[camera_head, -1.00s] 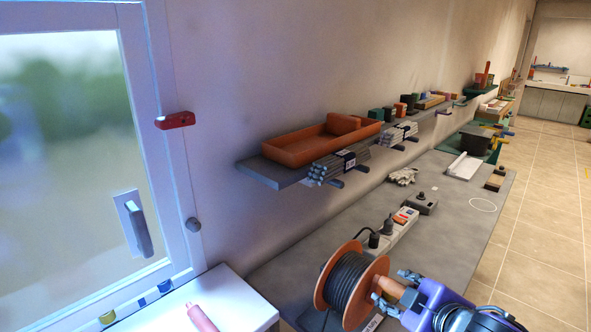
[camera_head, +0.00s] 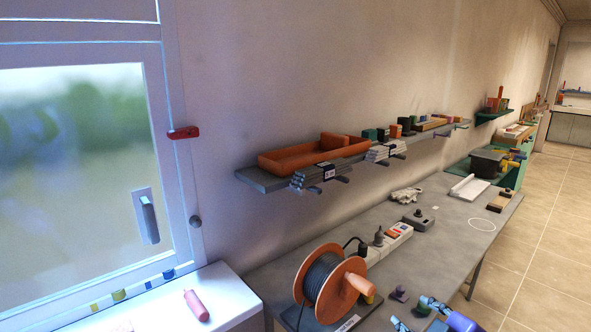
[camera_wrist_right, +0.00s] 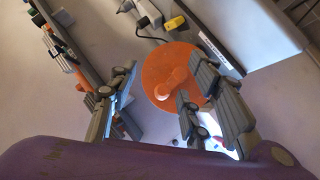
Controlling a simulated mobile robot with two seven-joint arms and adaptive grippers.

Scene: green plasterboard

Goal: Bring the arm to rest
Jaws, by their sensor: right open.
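My right gripper (camera_head: 412,314) is at the bottom right of the head view, partly cut off by the frame's edge. It is open and empty, to the right of the cable reel and apart from it. In the right wrist view its spread fingers (camera_wrist_right: 165,72) frame the orange reel (camera_wrist_right: 172,76) beyond them, with nothing between the pads. The reel (camera_head: 322,282) stands upright on the bench with dark cable wound on it and an orange handle (camera_head: 358,284) facing my gripper. My left gripper is not in view.
The grey bench (camera_head: 450,238) carries a power strip (camera_head: 388,241), a grey box (camera_head: 418,221) and a glove. Above it a wall shelf (camera_head: 262,180) holds an orange tray (camera_head: 300,158). A window and white sill (camera_head: 225,285) are at left. Tiled floor (camera_head: 540,235) is open at right.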

